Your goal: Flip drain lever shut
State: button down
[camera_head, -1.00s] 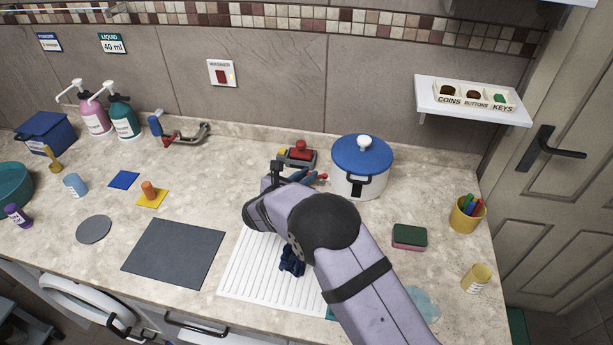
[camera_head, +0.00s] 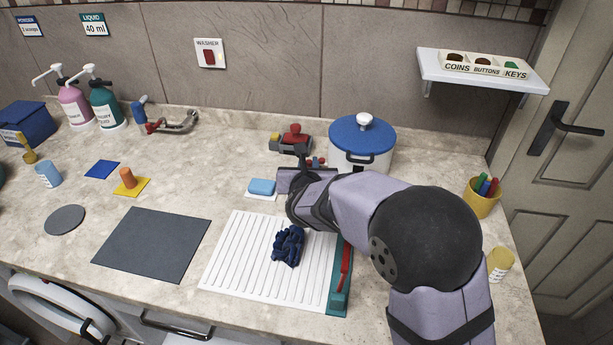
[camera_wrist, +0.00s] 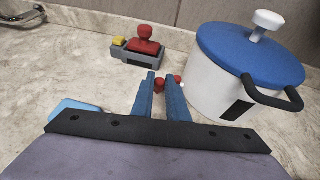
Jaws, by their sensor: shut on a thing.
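A grey curved pipe (camera_head: 182,124) with an upright blue handle (camera_head: 140,112) and a red part at its base lies at the back left. A red lever (camera_head: 346,265) lies along a teal base at the right edge of the white ribbed board. I cannot tell which is the drain lever. My gripper (camera_head: 308,160) is at the back, left of the pot and far right of the pipe. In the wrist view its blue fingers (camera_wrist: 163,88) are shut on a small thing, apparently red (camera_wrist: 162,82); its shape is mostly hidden.
A white pot with a blue lid (camera_head: 362,132) stands close right of my gripper. A red-and-yellow device (camera_head: 292,138) is just behind it. A light blue block (camera_head: 262,187) lies left. Dark blue cloth (camera_head: 288,246) is on the ribbed board (camera_head: 230,250). Counter is clear around the pipe's front.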

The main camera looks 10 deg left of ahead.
jog(key=b, duration=0.1)
jog(key=y+b, duration=0.1)
jog(key=b, duration=0.1)
jog(key=shift+s+d+f+n, duration=0.1)
jog(key=shift+d+f+n, duration=0.15)
jog(key=shift+n, duration=0.15)
jog(key=shift+r+y+b, duration=0.3)
jog(key=shift+b, duration=0.2)
jog(key=c, duration=1.7)
grip_release()
jog(key=shift+c, duration=0.2)
jog(key=shift+r, duration=0.1)
notch_tip(320, 180, up, 10)
jog(key=p, duration=0.4)
jog(key=shift+p, duration=0.4)
